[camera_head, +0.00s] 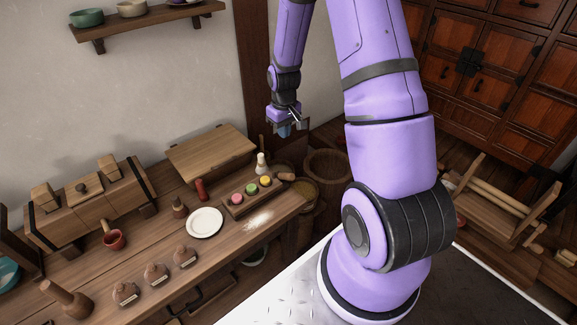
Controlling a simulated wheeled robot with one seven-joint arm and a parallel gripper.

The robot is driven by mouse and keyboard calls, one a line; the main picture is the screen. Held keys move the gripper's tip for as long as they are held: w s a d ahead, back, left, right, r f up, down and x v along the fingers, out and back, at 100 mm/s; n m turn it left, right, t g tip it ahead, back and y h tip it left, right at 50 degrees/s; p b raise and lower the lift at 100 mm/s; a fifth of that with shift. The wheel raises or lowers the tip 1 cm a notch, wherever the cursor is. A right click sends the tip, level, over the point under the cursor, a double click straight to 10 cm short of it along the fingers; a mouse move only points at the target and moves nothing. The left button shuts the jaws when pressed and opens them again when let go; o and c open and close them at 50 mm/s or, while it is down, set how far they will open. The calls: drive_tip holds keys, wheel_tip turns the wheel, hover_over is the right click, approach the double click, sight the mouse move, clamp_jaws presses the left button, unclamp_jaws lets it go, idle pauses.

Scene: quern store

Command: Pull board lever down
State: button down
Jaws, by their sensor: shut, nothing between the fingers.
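My gripper (291,128) hangs at the end of my purple arm in the upper middle, shut and empty. It shows in front of the dark wooden post, above and right of the workbench's back corner. I cannot tell for sure which thing is the board lever. A broad, slightly tilted wooden board (211,150) lies at the back of the workbench, left of and below my gripper in the picture. No separate handle can be made out on it. My gripper appears apart from the board.
The workbench (170,226) holds a white plate (205,222), a tray (237,208) with coloured pieces, a white bottle (261,163), several lidded jars and wooden boxes (92,200). A wooden frame (503,205) stands at right by the cabinet (490,60).

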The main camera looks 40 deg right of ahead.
hover_over(292, 174)
drive_tip(key=w, duration=0.4)
wheel_tip(292, 174, down, 10)
drive_tip(key=shift+f, duration=0.1)
drive_tip(key=s+f, duration=0.1)
drive_tip(key=f, duration=0.1)
drive_tip(key=shift+s+f, duration=0.65)
drive_tip(key=shift+f, duration=0.15)
drive_tip(key=shift+s+f, duration=0.1)
drive_tip(key=shift+s+f, duration=0.5)
drive_tip(key=shift+s, duration=0.3)
